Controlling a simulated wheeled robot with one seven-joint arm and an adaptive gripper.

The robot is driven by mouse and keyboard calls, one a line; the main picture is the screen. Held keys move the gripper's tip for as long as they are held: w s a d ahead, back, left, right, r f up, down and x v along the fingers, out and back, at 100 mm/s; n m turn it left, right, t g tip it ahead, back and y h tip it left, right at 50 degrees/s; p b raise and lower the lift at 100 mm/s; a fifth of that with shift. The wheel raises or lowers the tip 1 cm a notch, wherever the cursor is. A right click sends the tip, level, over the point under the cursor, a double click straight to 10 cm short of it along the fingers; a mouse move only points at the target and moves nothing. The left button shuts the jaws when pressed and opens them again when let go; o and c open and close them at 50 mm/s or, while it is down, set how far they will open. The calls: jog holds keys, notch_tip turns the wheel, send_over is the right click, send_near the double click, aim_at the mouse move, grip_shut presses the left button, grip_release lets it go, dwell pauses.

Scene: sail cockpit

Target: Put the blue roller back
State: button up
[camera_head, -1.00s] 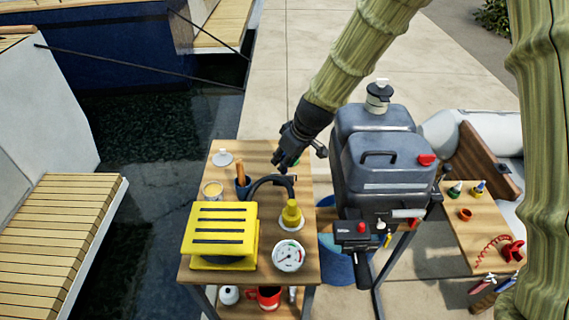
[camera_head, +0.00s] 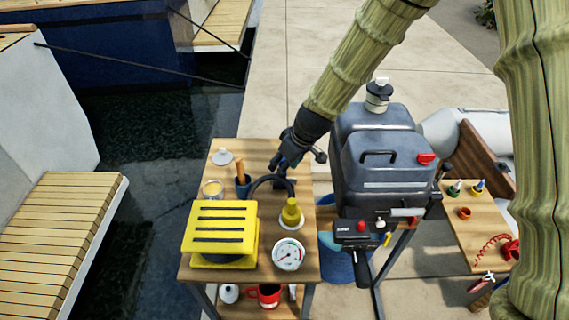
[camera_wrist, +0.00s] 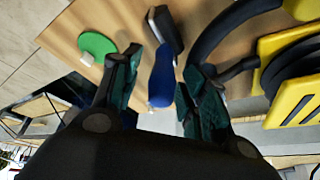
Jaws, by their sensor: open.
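A blue elongated piece (camera_wrist: 162,75), which looks like the blue roller, shows in the wrist view over the wooden table top (camera_wrist: 135,20). It lies between the two fingers of my gripper (camera_wrist: 155,85), which are apart and not closed on it. A dark block (camera_wrist: 166,28) is at its far end. In the head view my gripper (camera_head: 283,163) is low over the back right of the small wooden table (camera_head: 262,150), and the blue piece cannot be made out there.
A green disc (camera_wrist: 97,44) is left of the fingers. A grey tank (camera_head: 385,170) stands close on the right.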

jog(key=shift+r, duration=0.15)
jog(key=b+v, duration=0.1)
jog(key=v, duration=1.1)
dwell(0.4)
